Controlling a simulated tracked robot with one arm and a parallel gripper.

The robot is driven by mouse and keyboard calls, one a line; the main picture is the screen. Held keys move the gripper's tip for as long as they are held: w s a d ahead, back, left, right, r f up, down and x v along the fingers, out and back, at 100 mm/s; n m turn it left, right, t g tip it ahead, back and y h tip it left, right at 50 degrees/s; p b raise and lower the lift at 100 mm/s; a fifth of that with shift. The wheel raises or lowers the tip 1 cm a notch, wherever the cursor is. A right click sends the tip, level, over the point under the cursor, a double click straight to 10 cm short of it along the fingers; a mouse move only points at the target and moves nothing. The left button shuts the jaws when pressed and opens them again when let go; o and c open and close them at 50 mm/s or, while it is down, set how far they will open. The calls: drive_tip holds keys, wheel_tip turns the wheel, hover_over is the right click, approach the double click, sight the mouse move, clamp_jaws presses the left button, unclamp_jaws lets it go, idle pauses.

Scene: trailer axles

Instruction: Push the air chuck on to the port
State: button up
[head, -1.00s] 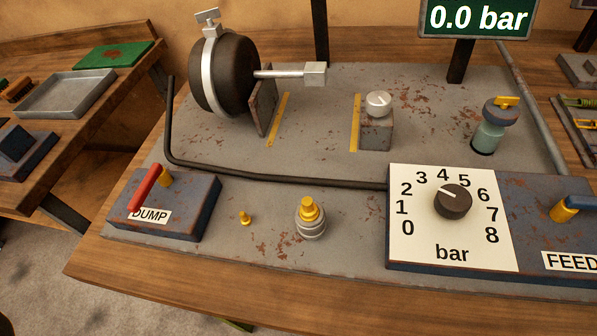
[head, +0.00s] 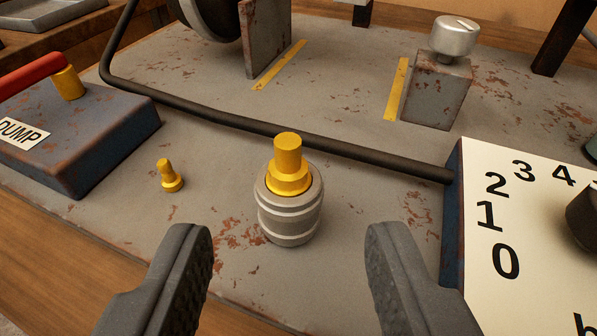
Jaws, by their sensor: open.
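A grey ribbed cylinder with a brass stem on top, which looks like the air chuck (head: 290,215), stands upright on the bench plate. To its left a small brass nipple, which looks like the port (head: 170,176), sticks up from the plate and leans slightly. The two are apart. My gripper (head: 288,242) is open and empty. Its two fingers come in from the bottom of the view, one on each side of the cylinder and nearer to me, with clear gaps to it.
The blue DUMP box (head: 75,135) with a red lever (head: 30,76) is at the left. The white bar dial (head: 520,215) is at the right. A black pipe (head: 240,124) runs behind the cylinder. A block with a silver knob (head: 440,85) stands farther back. The plate (head: 330,100) is otherwise clear nearby.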

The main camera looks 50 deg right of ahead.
sight(288, 169)
drive_tip(key=b+x, duration=0.1)
drive_tip(key=x, duration=0.3)
drive_tip(key=shift+w+d+f, duration=0.1)
drive_tip(key=shift+d, duration=0.05)
drive_tip(key=b+x, duration=0.2)
drive_tip(key=x, duration=0.2)
drive_tip(key=shift+f, duration=0.2)
drive_tip(key=shift+w+d, duration=0.2)
drive_tip(key=shift+w, duration=0.2)
clamp_jaws()
